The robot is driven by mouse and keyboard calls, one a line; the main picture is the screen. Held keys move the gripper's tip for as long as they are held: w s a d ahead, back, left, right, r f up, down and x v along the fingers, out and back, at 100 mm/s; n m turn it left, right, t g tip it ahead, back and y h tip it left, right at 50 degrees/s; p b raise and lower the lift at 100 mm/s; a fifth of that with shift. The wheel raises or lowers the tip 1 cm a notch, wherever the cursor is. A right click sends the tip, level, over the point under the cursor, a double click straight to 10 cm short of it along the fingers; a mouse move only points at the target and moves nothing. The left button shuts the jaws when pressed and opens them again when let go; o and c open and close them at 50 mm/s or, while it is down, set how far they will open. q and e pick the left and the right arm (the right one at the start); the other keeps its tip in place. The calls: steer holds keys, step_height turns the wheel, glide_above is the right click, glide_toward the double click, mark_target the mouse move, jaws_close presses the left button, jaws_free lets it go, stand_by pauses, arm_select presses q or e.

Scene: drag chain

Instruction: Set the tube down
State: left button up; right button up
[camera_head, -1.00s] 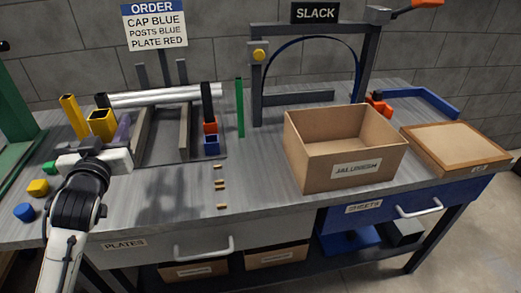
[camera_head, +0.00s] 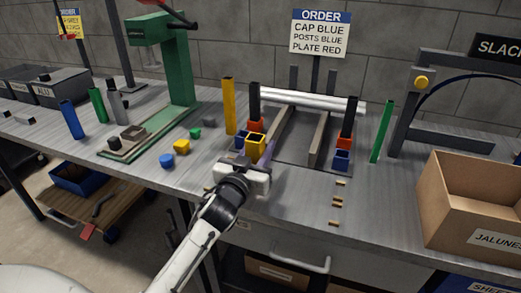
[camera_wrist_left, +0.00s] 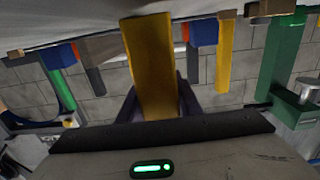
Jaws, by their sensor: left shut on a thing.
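A short yellow square tube (camera_head: 253,150) is held upright, its open end up, in my left gripper (camera_head: 261,166), in front of the rack's left post. In the left wrist view the same yellow tube (camera_wrist_left: 152,65) stands between the dark fingers (camera_wrist_left: 155,100), which are shut on it. In that view its far end overlaps the grey bench surface; I cannot tell whether it touches. My right gripper is not in view.
A taller yellow tube (camera_head: 229,105) stands left of the rack (camera_head: 313,148), which bears silver rods (camera_head: 310,101). Small yellow (camera_head: 181,147), blue (camera_head: 166,160) and green (camera_head: 195,133) pieces lie left. A cardboard box (camera_head: 470,205) stands right. A green press (camera_head: 175,65) stands behind left.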

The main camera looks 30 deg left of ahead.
arm_select(q)
steer(key=o, duration=1.2)
steer(key=shift+f, duration=0.1)
steer(key=shift+c, duration=0.2)
steer(key=v, duration=1.2)
